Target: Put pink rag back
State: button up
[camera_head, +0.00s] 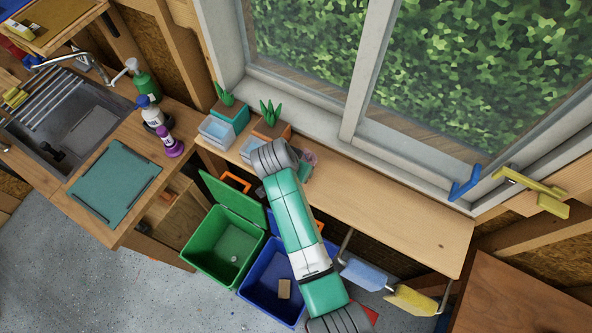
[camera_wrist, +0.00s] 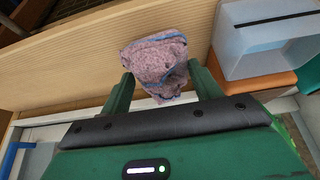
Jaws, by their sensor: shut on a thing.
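The pink rag (camera_wrist: 158,62) is a crumpled mottled pink cloth with blue edging. In the wrist view it sits between the two green fingers of my gripper (camera_wrist: 163,88), which is shut on it. In the head view a small pinkish patch, likely the rag (camera_head: 309,156), shows beside my arm over the wooden bench; most of my gripper is hidden there. A blue cloth (camera_head: 365,275) and a yellow cloth (camera_head: 412,300) hang on a rail below the bench's right end.
The bench (camera_head: 400,215) is clear to the right of my arm. Potted plants and a clear container (camera_head: 217,130) stand on its left end. A green bin (camera_head: 225,240) and a blue bin (camera_head: 265,280) stand below. A window (camera_head: 420,90) borders the bench's back.

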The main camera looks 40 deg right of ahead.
jog(key=shift+f, duration=1.6)
jog(key=o, duration=1.3)
jog(key=shift+c, duration=0.2)
jog(key=v, duration=1.2)
jog(key=shift+s+a+r, duration=0.1)
